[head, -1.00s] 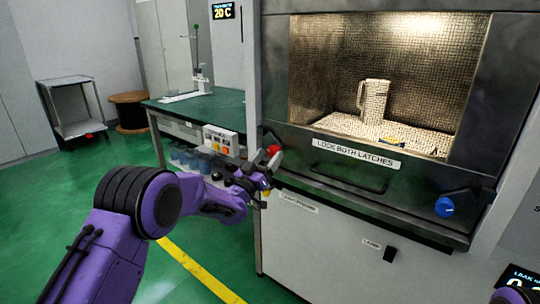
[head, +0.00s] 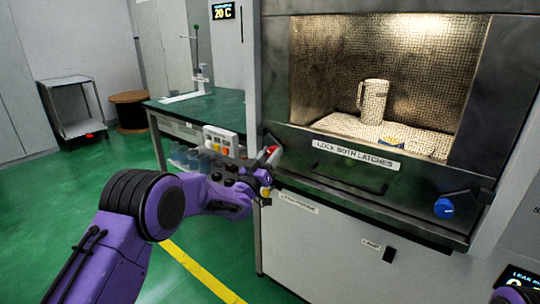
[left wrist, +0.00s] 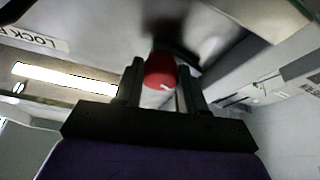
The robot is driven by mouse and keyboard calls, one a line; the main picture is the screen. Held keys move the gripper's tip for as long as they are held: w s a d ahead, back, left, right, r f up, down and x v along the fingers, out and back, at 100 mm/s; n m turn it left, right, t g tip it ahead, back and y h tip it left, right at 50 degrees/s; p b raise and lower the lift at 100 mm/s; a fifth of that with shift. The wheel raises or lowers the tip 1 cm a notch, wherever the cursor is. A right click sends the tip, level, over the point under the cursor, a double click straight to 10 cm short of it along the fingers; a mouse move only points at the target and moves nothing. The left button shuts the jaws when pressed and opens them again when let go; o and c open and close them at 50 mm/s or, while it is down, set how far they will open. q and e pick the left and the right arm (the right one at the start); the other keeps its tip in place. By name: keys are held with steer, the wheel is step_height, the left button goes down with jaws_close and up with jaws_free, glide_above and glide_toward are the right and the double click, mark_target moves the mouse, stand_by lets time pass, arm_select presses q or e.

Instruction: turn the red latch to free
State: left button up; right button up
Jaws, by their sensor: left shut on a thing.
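The left wrist view shows the gripper's fingers (left wrist: 161,88) on either side of the knob. A blue latch (head: 444,208) is at the lower right of the front. My right gripper is not in view.
A label (head: 357,154) reads "LOCK BOTH LATCHES" above a dark handle (head: 348,180). A jug (head: 373,101) stands inside the lit chamber. A green-topped bench (head: 222,108) with a button box (head: 221,141) is to the left. The green floor at left is mostly clear.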

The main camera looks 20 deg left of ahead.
arm_select(q)
steer(key=n+y, duration=0.1)
steer(key=n, duration=0.1)
steer(key=n+y+p, duration=0.1)
steer(key=n+p, duration=0.1)
steer(key=n, duration=0.1)
steer(key=shift+d+r+n+y, duration=0.1)
steer(key=shift+r+n+y, duration=0.2)
steer(key=shift+y, duration=0.1)
steer(key=n+y+p, duration=0.1)
steer(key=n, duration=0.2)
steer(key=n+g+y+p, duration=0.1)
steer(key=n+y+p, duration=0.1)
steer(key=n, duration=0.2)
steer(key=n+p, duration=0.1)
steer(key=n, duration=0.1)
steer(key=n+g+p, duration=0.1)
steer(key=shift+n+g+y, duration=0.3)
steer(key=shift+n, duration=0.1)
steer(key=shift+s+d+n+g+p, duration=0.1)
steer(key=shift+n+g+p, duration=0.55)
steer(key=shift+n, duration=1.35)
steer(key=shift+g, duration=0.25)
steer(key=o, duration=1.1)
